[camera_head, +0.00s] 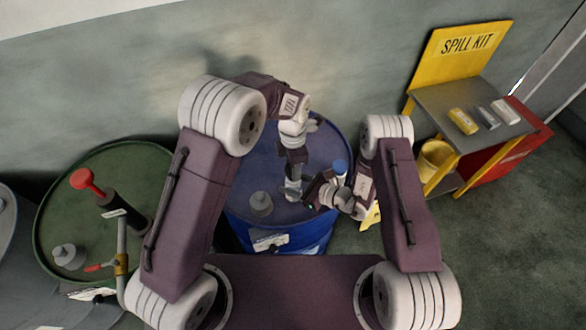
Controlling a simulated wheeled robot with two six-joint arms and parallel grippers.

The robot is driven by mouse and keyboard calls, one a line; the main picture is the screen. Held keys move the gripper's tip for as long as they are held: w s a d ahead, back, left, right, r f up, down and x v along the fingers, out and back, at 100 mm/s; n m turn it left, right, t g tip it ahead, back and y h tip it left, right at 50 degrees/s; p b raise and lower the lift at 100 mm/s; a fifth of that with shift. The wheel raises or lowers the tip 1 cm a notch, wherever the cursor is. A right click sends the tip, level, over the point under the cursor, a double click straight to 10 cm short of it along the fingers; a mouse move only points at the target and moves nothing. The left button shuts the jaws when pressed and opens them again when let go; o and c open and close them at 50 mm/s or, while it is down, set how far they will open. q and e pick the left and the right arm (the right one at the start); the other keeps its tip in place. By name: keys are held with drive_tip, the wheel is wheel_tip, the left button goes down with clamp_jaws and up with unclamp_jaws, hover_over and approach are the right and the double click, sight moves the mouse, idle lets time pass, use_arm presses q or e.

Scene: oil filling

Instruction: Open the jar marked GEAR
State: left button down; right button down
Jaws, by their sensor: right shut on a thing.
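A small pale grey jar-like object (293,189) stands over the blue drum's top, between my two grippers. Any GEAR marking on it is too small to read. My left gripper (294,172) points down right above it, and its fingers are too small to tell open from shut. My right gripper (306,200) comes in from the right, low beside the object, and is shut on it as far as I can tell. The fingers partly hide the object, and I cannot tell whether it touches the drum.
The blue drum (239,190) also bears a grey capped fitting (261,203). A blue knob (340,167) shows behind my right gripper. A green drum (60,190) with a red-handled pump (84,180) stands at left. A spill kit stand (440,95) is at right, with open floor in front.

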use_arm(q)
wheel_tip(320, 180, up, 2)
drive_tip(key=shift+r, duration=0.25)
use_arm(e)
drive_tip(key=c, duration=0.5)
unclamp_jaws()
drive_tip(key=shift+d, duration=0.1)
use_arm(q)
drive_tip(key=shift+f+b, duration=0.9)
drive_tip(key=shift+f, duration=0.05)
drive_tip(key=shift+a, duration=0.1)
use_arm(e)
drive_tip(key=v, duration=1.2)
